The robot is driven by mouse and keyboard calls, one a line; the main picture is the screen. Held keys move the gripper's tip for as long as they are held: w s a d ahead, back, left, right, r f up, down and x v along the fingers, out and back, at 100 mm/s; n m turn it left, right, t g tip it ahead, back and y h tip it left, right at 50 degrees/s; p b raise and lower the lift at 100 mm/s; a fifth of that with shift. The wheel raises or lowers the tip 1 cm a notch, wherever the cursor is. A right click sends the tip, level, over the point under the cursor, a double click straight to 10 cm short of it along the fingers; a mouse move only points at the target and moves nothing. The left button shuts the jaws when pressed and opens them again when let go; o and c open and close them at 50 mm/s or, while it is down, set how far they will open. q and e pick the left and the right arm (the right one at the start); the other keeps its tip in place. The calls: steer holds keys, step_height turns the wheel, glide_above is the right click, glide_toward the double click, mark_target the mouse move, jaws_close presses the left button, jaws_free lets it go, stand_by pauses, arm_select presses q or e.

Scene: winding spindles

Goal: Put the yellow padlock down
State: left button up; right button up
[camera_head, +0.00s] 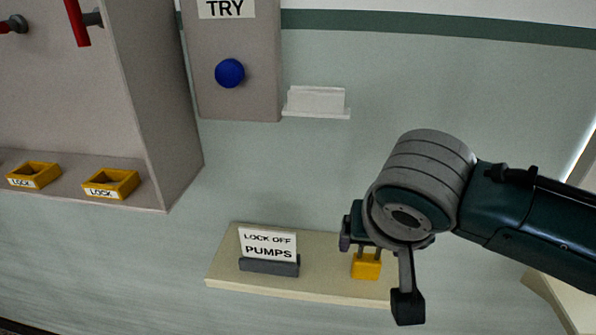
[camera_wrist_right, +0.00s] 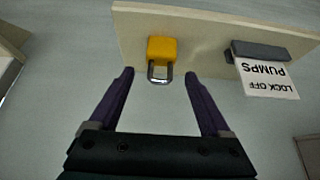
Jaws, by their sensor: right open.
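The yellow padlock (camera_head: 366,266) rests on a pale shelf (camera_head: 300,288), near its right part in the head view. In the right wrist view the padlock (camera_wrist_right: 162,50) shows its yellow body on the shelf (camera_wrist_right: 205,18) and its grey shackle toward me. My right gripper (camera_head: 378,268) is at the padlock in the head view and hides part of it. In the right wrist view my right gripper (camera_wrist_right: 160,75) is open, its two fingers apart on either side of the shackle, with gaps and no contact visible. My left gripper is not in view.
A "LOCK OFF PUMPS" card (camera_head: 268,244) stands in a dark holder (camera_head: 268,267) left of the padlock. Two yellow LOCK trays (camera_head: 110,184) sit on a grey box ledge. A blue button (camera_head: 229,73) is on a panel (camera_head: 258,100) above.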

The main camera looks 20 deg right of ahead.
steer(key=p+v, duration=0.1)
steer(key=v, duration=0.8)
steer(key=s+a+f+n+g+y, duration=0.1)
steer(key=s+a+f+n+y, duration=0.1)
steer(key=s+n, duration=0.6)
steer(key=s+a+y, duration=0.1)
steer(key=s, duration=0.6)
steer(key=shift+g, duration=0.3)
steer(key=shift+s+f, duration=0.1)
